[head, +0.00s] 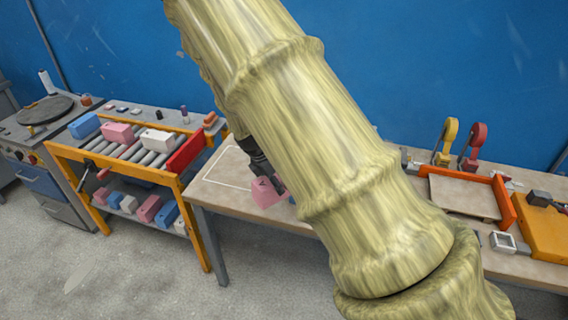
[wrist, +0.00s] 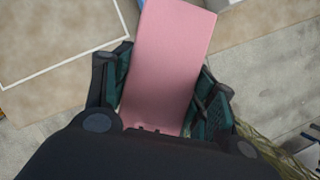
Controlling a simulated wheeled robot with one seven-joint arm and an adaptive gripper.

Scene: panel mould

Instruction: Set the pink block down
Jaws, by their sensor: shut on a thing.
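My gripper (head: 262,178) is shut on a pink block (head: 268,195) over the worktable's (head: 255,215) front part. In the wrist view the pink block (wrist: 168,60) sits between the two dark fingers of my gripper (wrist: 160,92), one on each side. A white outlined rectangle (head: 207,179) is marked on the tabletop, left of the block. The outline also shows at the left of the wrist view (wrist: 60,73) and looks empty there. I cannot tell how high the block is above the table. My arm hides the middle of the table in the head view.
A roller rack (head: 126,150) at left holds blue, pink and white blocks, with more on its lower shelf. An orange-edged tray (head: 465,196) and clamps (head: 473,148) are at right. In the wrist view, the table edge and grey floor (wrist: 265,80) lie right of the block.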

